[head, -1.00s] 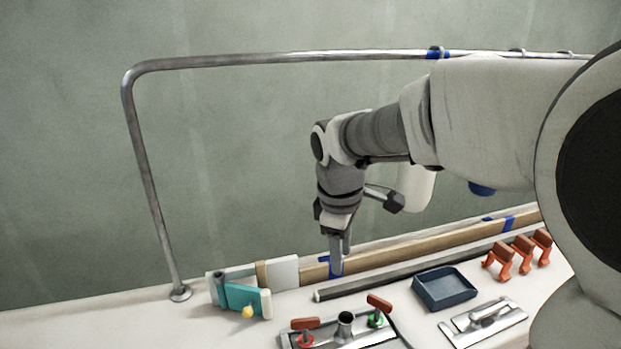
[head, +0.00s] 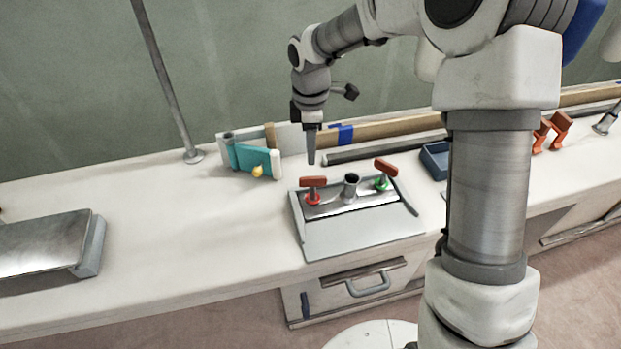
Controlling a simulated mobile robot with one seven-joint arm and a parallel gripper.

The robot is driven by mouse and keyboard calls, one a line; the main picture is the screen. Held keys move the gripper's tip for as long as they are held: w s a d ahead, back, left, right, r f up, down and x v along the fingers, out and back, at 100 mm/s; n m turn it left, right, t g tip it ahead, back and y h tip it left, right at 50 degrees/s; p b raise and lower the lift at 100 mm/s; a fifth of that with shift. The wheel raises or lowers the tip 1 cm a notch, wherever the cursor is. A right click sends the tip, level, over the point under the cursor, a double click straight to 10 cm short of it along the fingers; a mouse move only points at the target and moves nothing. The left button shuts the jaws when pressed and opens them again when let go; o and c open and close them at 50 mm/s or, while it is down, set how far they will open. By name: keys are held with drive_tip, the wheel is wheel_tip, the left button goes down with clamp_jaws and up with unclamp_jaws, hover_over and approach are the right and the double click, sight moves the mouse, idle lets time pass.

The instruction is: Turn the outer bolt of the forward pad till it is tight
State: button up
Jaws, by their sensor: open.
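A metal pad (head: 340,204) with an upright tube socket (head: 351,186) sits on the white counter at the middle. It carries two bolts with red T-handles. The left bolt (head: 313,184) has a red ring at its base, and the right bolt (head: 385,170) has a green ring. I cannot tell from the picture which is the outer one. My gripper (head: 311,161) points down just above the left bolt's handle in the head view, seen nearly edge-on. It is open with nothing visible in it. Depth between fingertips and handle is unclear.
A teal clamp-like tool (head: 253,159) with a yellow knob lies left of my gripper. A wooden strip (head: 395,127), a dark bar (head: 385,149) and a blue tray (head: 434,160) lie behind and right. Orange clamps (head: 553,131) stand right.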

sight(310, 177)
wheel_tip(310, 177, down, 10)
drive_tip(key=shift+f+b, duration=0.2)
drive_tip(key=shift+b, duration=0.55)
clamp_jaws()
